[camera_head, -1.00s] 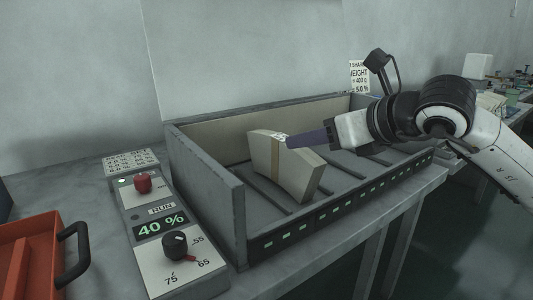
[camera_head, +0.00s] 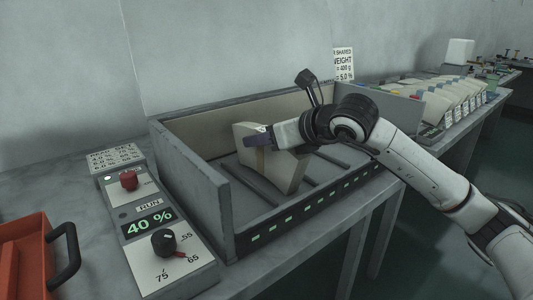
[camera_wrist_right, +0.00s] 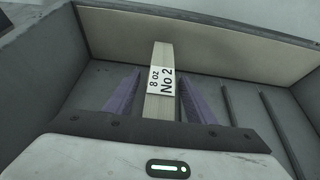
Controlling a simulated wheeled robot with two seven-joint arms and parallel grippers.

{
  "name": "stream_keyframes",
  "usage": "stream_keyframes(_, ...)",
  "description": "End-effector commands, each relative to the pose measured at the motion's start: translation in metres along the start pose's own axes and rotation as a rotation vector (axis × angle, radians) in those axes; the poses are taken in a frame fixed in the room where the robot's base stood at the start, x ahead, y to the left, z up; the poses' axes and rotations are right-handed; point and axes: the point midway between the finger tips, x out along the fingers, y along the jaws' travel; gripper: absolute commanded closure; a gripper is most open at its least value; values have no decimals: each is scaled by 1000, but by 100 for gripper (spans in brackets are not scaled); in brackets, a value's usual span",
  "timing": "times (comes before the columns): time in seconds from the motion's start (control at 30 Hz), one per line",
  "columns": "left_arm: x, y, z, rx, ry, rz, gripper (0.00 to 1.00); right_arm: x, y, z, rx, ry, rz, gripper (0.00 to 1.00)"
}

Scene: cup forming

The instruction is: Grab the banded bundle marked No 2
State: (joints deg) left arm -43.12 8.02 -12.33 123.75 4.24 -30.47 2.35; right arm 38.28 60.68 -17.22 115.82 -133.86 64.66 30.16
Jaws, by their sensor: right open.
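The banded bundle marked No 2 (camera_head: 284,172) is a cream block standing slightly tilted in the grey slotted tray (camera_head: 215,215). In the right wrist view its white label (camera_wrist_right: 161,81) reads "8 oz No 2". My right gripper (camera_head: 252,138) is at the bundle's upper part in the head view, its arm hiding some of the bundle. In the right wrist view the purple fingers of the right gripper (camera_wrist_right: 160,96) are open, one on each side of the bundle, with gaps visible on both sides. My left gripper is not in view.
A control panel (camera_head: 150,220) reading "40 %", with a red button and a black knob, stands left of the tray. An orange bin (camera_head: 22,265) is at the lower left. Several cream stacks (camera_head: 455,95) stand at the right.

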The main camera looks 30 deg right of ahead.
Motion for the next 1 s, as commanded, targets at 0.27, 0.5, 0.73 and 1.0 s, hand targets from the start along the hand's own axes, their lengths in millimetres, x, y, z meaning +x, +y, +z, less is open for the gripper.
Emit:
stream_keyframes(0.27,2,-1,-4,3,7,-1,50,0,0,0,0,0,0,67)
stream_keyframes(0.5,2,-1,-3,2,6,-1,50,0,0,0,0,0,0,100)
stream_keyframes(0.73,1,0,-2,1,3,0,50,-2,0,3,0,-7,-1,100)
stream_keyframes(1.0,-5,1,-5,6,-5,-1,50,-16,0,34,2,-12,0,100)
